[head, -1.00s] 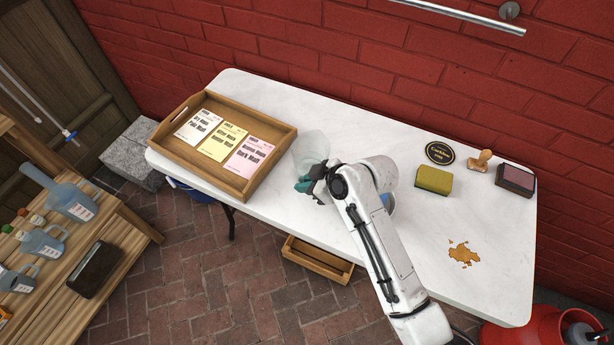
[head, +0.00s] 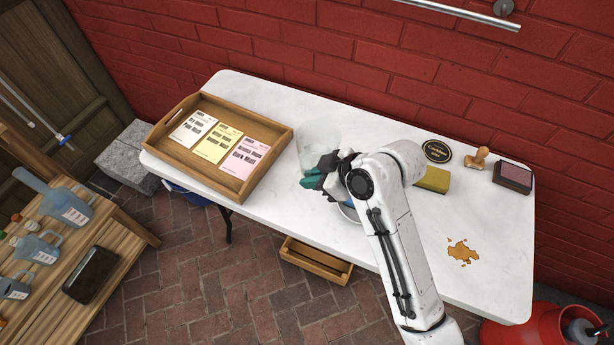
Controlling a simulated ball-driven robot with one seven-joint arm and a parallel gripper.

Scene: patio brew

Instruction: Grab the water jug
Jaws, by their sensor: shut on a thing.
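The water jug (head: 321,147) is a clear, see-through vessel just right of the wooden tray, over the white table. It is faint against the tabletop, and my gripper hides its lower front. My gripper (head: 314,178), with teal fingers, is at the near side of the jug and is shut on it. My wrist and arm hide much of the grip. I cannot tell whether the jug's base touches the table.
The wooden tray (head: 158,147) with three labelled packets stands close on the left. A yellow-green sponge (head: 433,179), a round black coaster (head: 437,151), a wooden stamp (head: 478,159) and an ink pad (head: 513,176) lie right. A brown spill (head: 462,252) marks the table (head: 400,290).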

